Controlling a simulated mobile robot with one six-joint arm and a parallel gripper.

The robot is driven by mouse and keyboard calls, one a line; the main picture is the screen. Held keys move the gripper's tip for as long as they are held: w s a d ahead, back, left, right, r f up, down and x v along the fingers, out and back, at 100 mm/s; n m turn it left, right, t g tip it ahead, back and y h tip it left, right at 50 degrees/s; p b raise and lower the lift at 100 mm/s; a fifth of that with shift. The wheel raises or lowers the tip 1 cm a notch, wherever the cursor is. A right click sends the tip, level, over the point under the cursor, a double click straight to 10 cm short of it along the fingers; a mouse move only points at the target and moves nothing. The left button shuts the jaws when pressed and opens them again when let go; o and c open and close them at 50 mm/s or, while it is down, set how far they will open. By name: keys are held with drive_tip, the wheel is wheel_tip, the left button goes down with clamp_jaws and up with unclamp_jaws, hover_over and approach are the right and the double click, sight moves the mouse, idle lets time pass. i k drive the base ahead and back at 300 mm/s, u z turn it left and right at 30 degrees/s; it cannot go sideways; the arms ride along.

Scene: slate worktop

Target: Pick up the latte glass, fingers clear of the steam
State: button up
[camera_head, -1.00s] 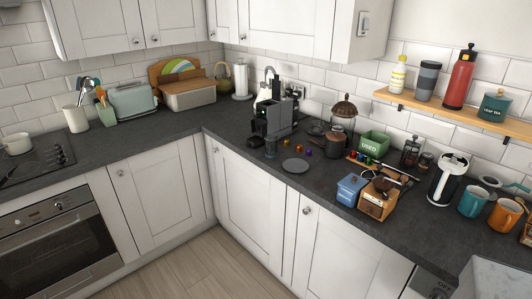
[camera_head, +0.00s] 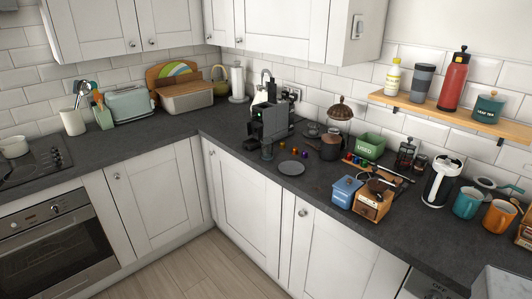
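A small clear glass (camera_head: 267,152), which looks like the latte glass, stands at the front of the dark coffee machine (camera_head: 271,122) on the worktop. It is small in the picture, and I cannot make out its contents or any steam. It appears upright and close against the machine; whether it sits under the spout I cannot tell. My gripper is not in view.

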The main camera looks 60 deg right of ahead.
sight(267, 149)
drive_tip(key=z, duration=0.05)
drive_tip(key=i, duration=0.9)
drive_tip(key=u, duration=0.05)
